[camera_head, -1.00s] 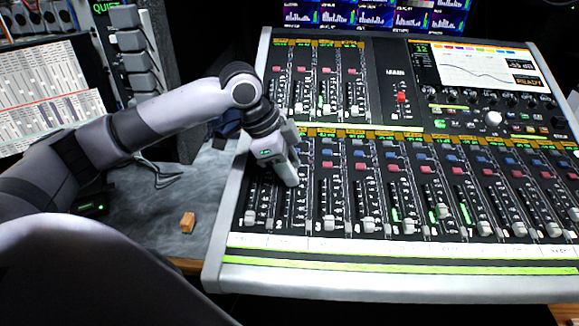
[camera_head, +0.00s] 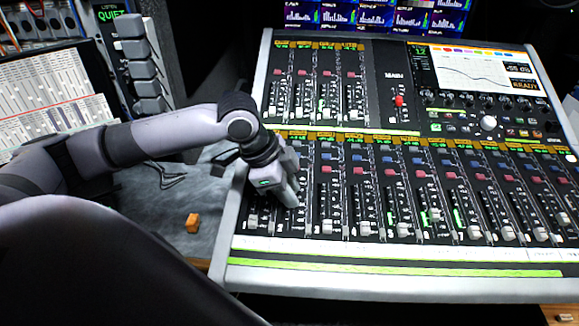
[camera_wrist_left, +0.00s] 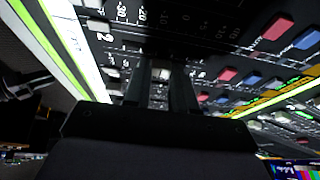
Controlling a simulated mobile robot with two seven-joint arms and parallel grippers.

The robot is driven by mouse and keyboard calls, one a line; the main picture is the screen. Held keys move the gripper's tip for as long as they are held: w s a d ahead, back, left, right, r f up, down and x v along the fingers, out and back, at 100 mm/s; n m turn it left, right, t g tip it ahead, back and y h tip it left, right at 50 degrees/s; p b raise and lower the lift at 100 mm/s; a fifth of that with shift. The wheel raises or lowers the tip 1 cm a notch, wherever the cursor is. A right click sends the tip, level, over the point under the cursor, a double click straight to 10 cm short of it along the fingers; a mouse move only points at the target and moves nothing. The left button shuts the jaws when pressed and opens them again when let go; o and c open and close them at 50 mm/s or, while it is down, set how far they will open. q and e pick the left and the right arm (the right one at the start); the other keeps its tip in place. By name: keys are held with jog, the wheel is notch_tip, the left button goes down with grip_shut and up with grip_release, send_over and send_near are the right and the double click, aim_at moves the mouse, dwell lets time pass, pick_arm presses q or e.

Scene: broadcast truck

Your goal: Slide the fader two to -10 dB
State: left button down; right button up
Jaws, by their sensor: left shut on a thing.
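The mixing console (camera_head: 400,283) fills the right of the head view, with a lower row of numbered fader strips. My left gripper (camera_head: 294,202) reaches down onto the second strip from the left, over the lower part of its slot. It is shut on the cap of fader two, which the fingers hide in the head view. In the left wrist view my left gripper (camera_wrist_left: 162,95) shows its two dark fingers on either side of a small pale cap, fader two (camera_wrist_left: 160,74). Printed dB marks show beside it, partly covered. My right gripper is not in view.
The fader one cap (camera_head: 253,220) stands just left of my gripper, and the fader three cap (camera_head: 327,227) to its right. The main fader has a red cap (camera_head: 399,100).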

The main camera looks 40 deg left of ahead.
pick_arm(q)
jog(key=shift+s+d, duration=0.15)
jog(key=shift+s, duration=0.25)
jog(key=c, duration=1.2)
grip_release()
jog(key=p+v, duration=0.1)
jog(key=v, duration=0.5)
jog(key=shift+r, duration=0.15)
jog(key=shift+s+r, duration=0.2)
jog(key=shift+r, duration=0.15)
